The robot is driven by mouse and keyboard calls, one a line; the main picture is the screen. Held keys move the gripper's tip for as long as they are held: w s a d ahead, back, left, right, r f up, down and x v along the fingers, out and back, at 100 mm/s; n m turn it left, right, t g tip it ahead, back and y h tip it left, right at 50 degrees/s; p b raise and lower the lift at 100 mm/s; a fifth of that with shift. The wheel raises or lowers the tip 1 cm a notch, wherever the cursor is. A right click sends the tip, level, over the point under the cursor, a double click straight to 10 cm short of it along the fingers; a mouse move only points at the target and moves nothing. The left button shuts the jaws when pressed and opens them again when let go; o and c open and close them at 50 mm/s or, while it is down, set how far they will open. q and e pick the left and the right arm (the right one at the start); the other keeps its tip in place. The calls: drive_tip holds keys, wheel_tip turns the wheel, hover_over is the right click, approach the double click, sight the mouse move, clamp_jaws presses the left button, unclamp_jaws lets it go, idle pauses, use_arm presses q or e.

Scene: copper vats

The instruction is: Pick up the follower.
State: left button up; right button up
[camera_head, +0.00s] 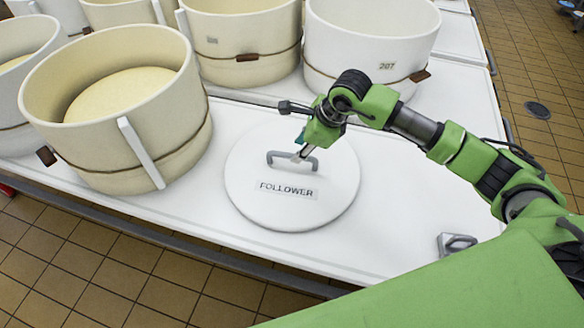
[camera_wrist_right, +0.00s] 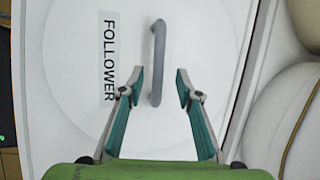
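The follower (camera_head: 292,204) is a round white disc lying flat on the white table, with a label reading FOLLOWER and a grey bar handle (camera_head: 293,160) on top. My right gripper (camera_head: 302,155) is over the disc at the handle. In the right wrist view the follower (camera_wrist_right: 205,40) fills much of the picture. There my right gripper (camera_wrist_right: 158,76) is open, with one teal-padded finger on each side of the handle's near end (camera_wrist_right: 157,85). Whether the fingers touch the handle cannot be told. My left gripper is not in view.
A large cream vat (camera_head: 75,125) with a wooden band stands left of the follower. More vats stand behind, including one marked 207 (camera_head: 370,45). A small grey handled piece (camera_head: 456,243) lies at the table's right front. The white table (camera_head: 190,215) is clear around the disc's front.

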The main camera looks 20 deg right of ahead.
sight(291, 155)
drive_tip(key=x, duration=0.5)
drive_tip(key=shift+s+a, duration=0.1)
drive_tip(key=shift+a+f, duration=0.1)
drive_tip(key=shift+f, duration=0.2)
drive_tip(key=shift+w, duration=0.2)
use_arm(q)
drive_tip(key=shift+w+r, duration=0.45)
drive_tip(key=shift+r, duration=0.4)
use_arm(e)
clamp_jaws()
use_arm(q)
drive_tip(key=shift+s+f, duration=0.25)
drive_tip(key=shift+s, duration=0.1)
use_arm(e)
drive_tip(key=shift+w+r, duration=0.15)
